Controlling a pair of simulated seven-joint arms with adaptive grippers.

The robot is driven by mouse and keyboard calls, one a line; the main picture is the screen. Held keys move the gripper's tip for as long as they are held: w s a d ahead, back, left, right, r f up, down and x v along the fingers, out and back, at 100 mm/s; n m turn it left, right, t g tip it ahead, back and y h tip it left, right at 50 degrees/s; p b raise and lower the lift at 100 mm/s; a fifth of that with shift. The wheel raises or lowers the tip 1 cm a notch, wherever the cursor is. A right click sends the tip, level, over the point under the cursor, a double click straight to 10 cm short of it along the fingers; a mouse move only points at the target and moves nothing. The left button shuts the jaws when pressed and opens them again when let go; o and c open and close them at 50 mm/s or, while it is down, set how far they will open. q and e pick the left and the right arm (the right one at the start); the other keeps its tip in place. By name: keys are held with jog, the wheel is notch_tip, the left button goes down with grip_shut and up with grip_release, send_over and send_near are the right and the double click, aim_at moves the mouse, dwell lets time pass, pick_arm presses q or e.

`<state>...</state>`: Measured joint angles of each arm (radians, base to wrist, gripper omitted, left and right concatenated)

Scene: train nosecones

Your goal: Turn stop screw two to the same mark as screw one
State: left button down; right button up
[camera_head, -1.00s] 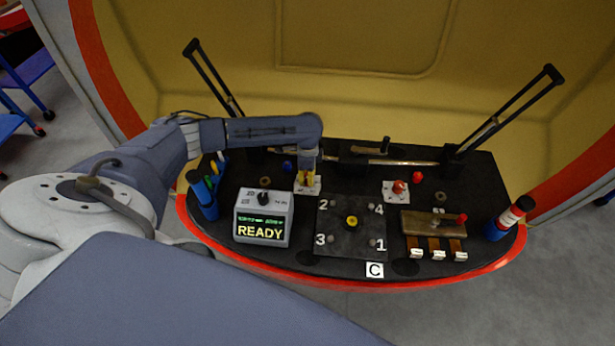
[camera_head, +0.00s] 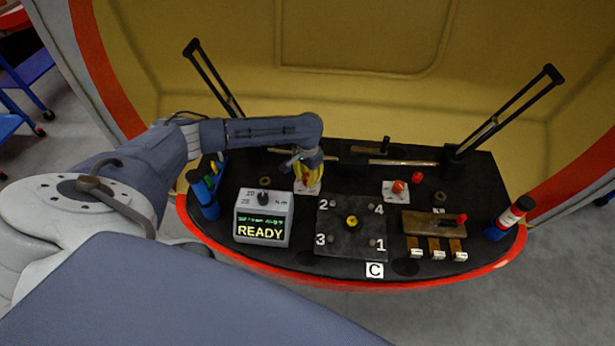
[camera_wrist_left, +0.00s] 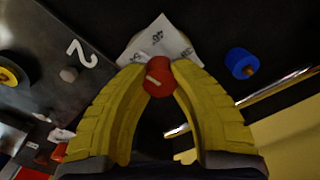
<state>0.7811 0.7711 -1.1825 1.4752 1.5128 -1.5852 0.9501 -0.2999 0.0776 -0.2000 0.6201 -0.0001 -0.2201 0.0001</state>
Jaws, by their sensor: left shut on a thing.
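My left gripper (camera_head: 309,184) has its yellow fingers closed around a red stop screw, over the left white marked card (camera_head: 314,191). In the left wrist view the red screw head (camera_wrist_left: 158,78) sits between the fingertips (camera_wrist_left: 159,70), with a pale pointer line on top. The card (camera_wrist_left: 161,42) beneath it carries printed figures, partly hidden by the fingers. The other red stop screw (camera_head: 398,187) stands on the right white card (camera_head: 390,196), clear of my gripper. Its pointer is too small to read. I cannot tell the screws' numbers. My right gripper is not in view.
A grey box (camera_head: 263,217) reading READY stands left of a dark plate (camera_head: 340,243) numbered 1 to 4. A blue cap (camera_wrist_left: 241,63) lies near the held screw. A wooden block (camera_head: 420,223) is at right. Two black levers (camera_head: 215,78) (camera_head: 515,103) rise behind.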

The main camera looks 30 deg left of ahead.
aim_at(307, 177)
pick_arm(q)
jog(key=n, duration=0.5)
dwell(0.6)
jog(key=c, duration=1)
grip_release()
jog(key=shift+o, duration=0.2)
jog(key=shift+r, duration=0.1)
notch_tip(307, 177, up, 12)
